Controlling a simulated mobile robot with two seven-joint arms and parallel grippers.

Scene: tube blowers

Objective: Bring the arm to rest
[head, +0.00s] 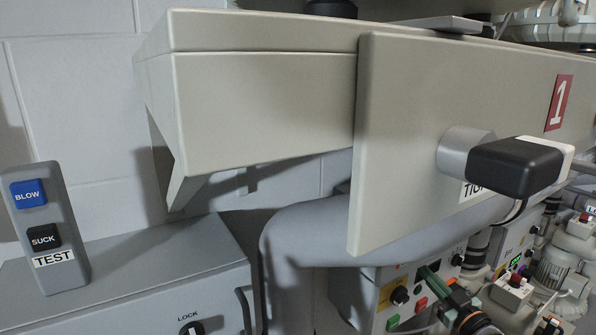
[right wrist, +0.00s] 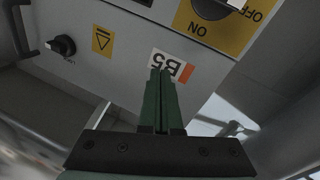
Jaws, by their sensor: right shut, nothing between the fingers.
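My right gripper (head: 430,274) shows low right of centre in the head view, in front of a machine panel below the big grey cabinet. In the right wrist view its two green fingers (right wrist: 161,80) lie together, shut with nothing between them. Their tips overlap the lower part of a B5 label (right wrist: 172,66) on the panel; I cannot tell whether they touch it. My left gripper is not in view.
A grey cabinet (head: 250,105) with a protruding door or drawer front (head: 400,110), marked 1, juts out above my right gripper. A BLOW/SUCK test box (head: 45,225) stands at left. Control panels (head: 405,295) and pipes (head: 310,235) crowd the lower right.

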